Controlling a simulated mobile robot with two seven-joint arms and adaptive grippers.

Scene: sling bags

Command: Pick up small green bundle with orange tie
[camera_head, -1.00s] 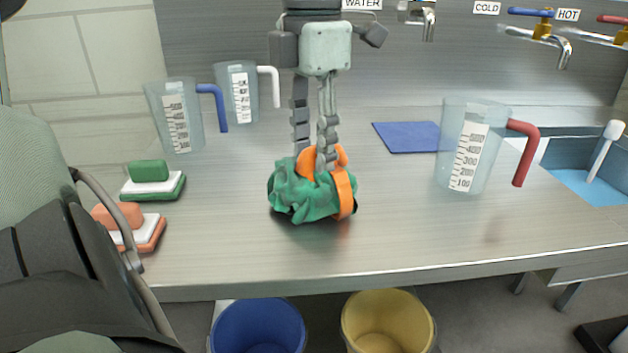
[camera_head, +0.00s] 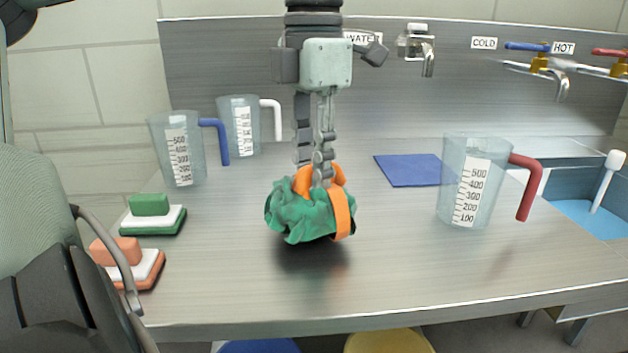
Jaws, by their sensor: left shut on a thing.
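The green bundle (camera_head: 298,217) with its orange tie (camera_head: 342,213) is at the middle of the view, above the steel counter (camera_head: 390,275). A dark shadow on the counter below it suggests it hangs slightly clear of the surface. My left gripper (camera_head: 318,178) points straight down from above, with its fingers shut on the top of the bundle at the orange tie. The fingertips are partly hidden by the orange tie and the cloth. My right gripper is not in view.
Two measuring jugs, one blue-handled (camera_head: 182,150) and one white-handled (camera_head: 240,125), stand at back left. A red-handled jug (camera_head: 470,185) stands right, near a blue cloth (camera_head: 408,170) and the sink (camera_head: 590,215). Green (camera_head: 152,215) and orange (camera_head: 125,262) sponge stacks lie left. The counter's front middle is clear.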

